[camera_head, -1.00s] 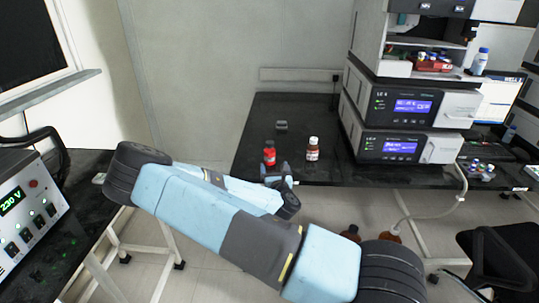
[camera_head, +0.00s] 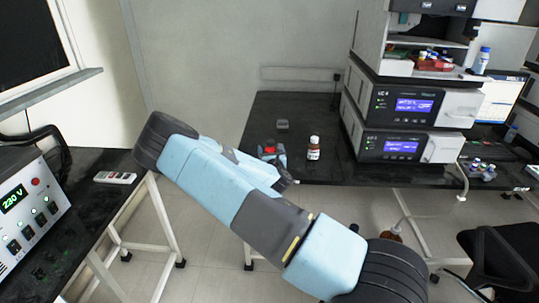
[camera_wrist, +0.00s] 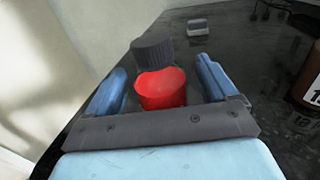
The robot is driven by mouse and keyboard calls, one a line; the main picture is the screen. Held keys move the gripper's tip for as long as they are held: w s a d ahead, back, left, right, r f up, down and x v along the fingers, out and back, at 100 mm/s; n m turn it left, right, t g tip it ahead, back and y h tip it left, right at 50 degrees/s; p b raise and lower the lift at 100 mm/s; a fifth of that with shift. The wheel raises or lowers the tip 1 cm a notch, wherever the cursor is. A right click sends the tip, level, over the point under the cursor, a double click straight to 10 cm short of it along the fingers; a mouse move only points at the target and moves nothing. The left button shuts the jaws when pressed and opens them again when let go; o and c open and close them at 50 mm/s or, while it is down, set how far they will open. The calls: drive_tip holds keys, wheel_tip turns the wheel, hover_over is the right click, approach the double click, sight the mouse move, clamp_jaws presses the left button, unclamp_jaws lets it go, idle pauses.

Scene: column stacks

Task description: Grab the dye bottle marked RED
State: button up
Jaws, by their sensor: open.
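The red bottle (camera_head: 269,148) with a dark cap stands near the front edge of the black bench, mostly hidden by my gripper in the head view. In the wrist view the red bottle (camera_wrist: 162,88) stands between the two blue fingers of my gripper (camera_wrist: 164,78), with a gap on each side. My gripper (camera_head: 273,155) is open and holds nothing. Its front bar hides the lower part of the bottle. No lettering can be read on the bottle.
A brown bottle with a white cap (camera_head: 314,149) stands just right of my gripper. A small grey object (camera_head: 283,124) lies behind on the bench (camera_head: 262,112). Stacked instruments (camera_head: 405,120) stand to the right. A remote (camera_head: 115,178) lies on the left table.

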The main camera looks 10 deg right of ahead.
drive_tip(key=shift+w+d, duration=0.1)
drive_tip(key=shift+w, duration=0.9)
drive_tip(key=c, duration=1.2)
